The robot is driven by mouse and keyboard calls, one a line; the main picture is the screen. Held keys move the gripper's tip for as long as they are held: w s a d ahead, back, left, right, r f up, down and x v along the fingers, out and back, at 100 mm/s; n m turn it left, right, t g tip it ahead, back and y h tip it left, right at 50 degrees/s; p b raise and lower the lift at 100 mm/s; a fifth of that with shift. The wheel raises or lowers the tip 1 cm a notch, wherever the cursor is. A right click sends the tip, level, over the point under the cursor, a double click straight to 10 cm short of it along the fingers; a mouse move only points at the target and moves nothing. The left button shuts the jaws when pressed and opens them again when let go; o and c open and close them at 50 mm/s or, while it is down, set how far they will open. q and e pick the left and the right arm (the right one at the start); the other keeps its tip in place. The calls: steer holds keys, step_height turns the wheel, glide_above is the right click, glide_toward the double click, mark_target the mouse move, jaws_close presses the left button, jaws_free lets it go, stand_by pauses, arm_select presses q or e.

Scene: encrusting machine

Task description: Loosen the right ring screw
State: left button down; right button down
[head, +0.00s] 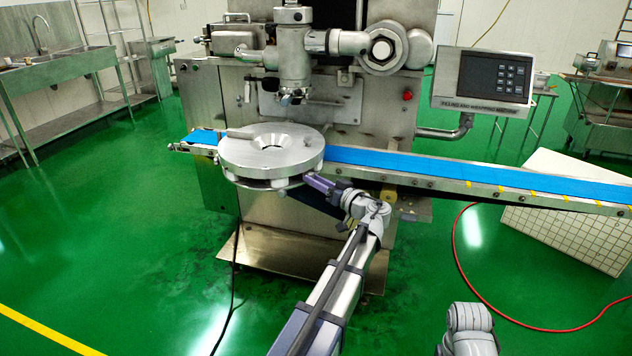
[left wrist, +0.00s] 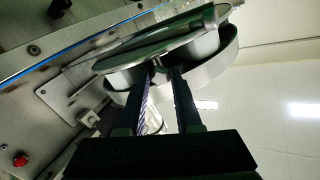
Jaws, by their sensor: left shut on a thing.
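A round metal ring disc (head: 262,152) with a central hole sits on the machine, over the blue belt. My left gripper (head: 308,181) reaches in low at the disc's right front edge. In the left wrist view, its two long fingers (left wrist: 163,76) extend in under the disc's rim (left wrist: 165,45), shut on a small dark part between their tips. That part looks like the right ring screw, but the fingers and shadow mostly hide it. My right arm shows only partly at the bottom right of the head view, and its gripper is out of view.
The blue conveyor belt (head: 450,172) runs right from the disc, close behind my left gripper. The machine's nozzle column (head: 293,60) stands above and behind the disc. A control panel (head: 484,78) is at upper right. A red hose (head: 456,245) lies on the green floor.

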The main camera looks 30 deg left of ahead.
stand_by(0.4)
arm_select(q)
steer(key=c, duration=0.6)
jaws_free()
steer(key=v, duration=0.7)
steer(key=shift+d, duration=0.4)
steer(key=shift+s, duration=0.1)
steer(key=s+d+m+g+h+p, duration=0.5)
steer(key=s+d+m+h+p, duration=0.9)
steer(key=s+d+p, duration=0.7)
steer(key=s+d+h, duration=0.2)
steer(key=s+d, duration=0.2)
steer(key=d, duration=0.3)
steer(key=shift+d+f+m, duration=0.25)
steer(key=shift+d+m, duration=0.05)
steer(key=shift+m, duration=0.1)
